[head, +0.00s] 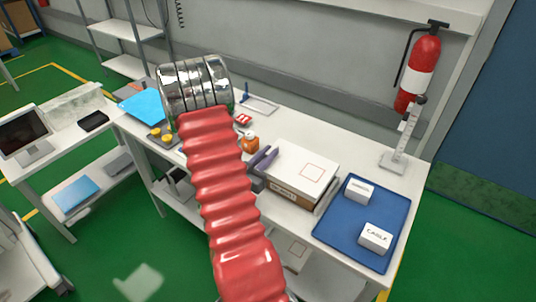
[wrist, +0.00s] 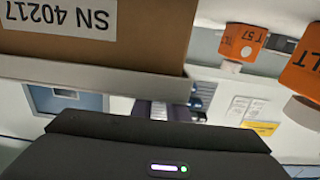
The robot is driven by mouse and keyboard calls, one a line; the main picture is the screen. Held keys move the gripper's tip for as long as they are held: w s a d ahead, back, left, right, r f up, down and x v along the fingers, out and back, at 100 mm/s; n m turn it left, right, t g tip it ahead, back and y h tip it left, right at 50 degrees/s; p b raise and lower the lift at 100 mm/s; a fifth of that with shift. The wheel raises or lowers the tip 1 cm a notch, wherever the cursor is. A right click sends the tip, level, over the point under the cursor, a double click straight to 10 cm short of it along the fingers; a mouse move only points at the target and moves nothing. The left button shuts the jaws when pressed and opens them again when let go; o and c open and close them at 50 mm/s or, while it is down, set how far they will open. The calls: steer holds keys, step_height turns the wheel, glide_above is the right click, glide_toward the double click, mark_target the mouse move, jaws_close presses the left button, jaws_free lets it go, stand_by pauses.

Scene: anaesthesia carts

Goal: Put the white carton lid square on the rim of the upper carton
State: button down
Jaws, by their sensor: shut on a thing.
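The white carton lid (head: 312,162), with a red square outline on top, lies over the upper carton (head: 287,193) on the bench. The carton is brown with a pale label; its label reads SN 40217, upside down, in the wrist view (wrist: 120,42). The lid's white side (wrist: 100,82) runs along the carton edge there. I cannot tell whether it sits fully down on the rim. My gripper (head: 266,158) is shut on the lid's left edge, its purple fingers partly seen. Its dark body (wrist: 160,145) fills the bottom of the wrist view. The far rim is hidden.
A blue tray (head: 337,225) with two small white boxes is right of the carton. An orange bottle (head: 250,143) stands behind the gripper. A height stand (head: 398,150) is at the back right. Another white-topped carton (head: 292,250) is on the shelf below.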

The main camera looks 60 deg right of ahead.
steer(key=shift+f, duration=0.15)
steer(key=c, duration=1.6)
jaws_free()
steer(key=shift+c, duration=0.2)
steer(key=shift+a, duration=0.1)
steer(key=w+a, duration=0.2)
steer(key=a, duration=1.1)
steer(key=shift+a, duration=0.2)
steer(key=shift+w, duration=0.1)
